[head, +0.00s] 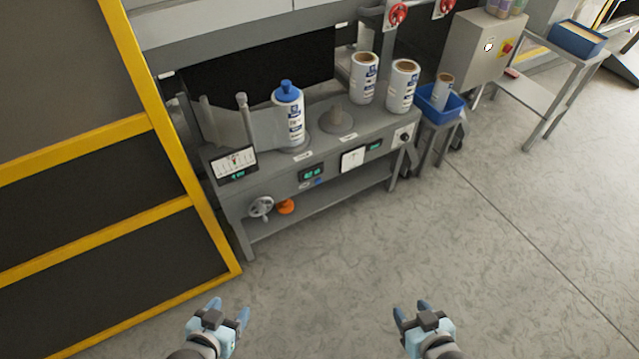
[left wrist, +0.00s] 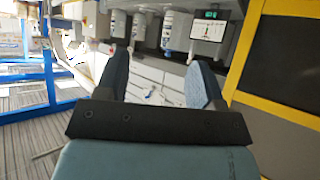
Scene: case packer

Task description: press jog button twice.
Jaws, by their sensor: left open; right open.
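A grey machine bench (head: 345,178) stands ahead, with small controls along its front. A small blue button (head: 318,181) sits under a green-lit display (head: 312,172) on that front. A round white button (head: 488,47) shows on a grey control box (head: 478,50) further right. The labels are too small to read, so I cannot tell which one is the jog button. My left gripper (head: 229,311) is open and empty, low in the head view and well short of the bench. It also shows in the left wrist view (left wrist: 160,75). My right gripper (head: 411,310) is open and empty, also apart from everything.
A yellow-framed guard (head: 160,125) is at the left. The floor (head: 480,270) in front and right is clear.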

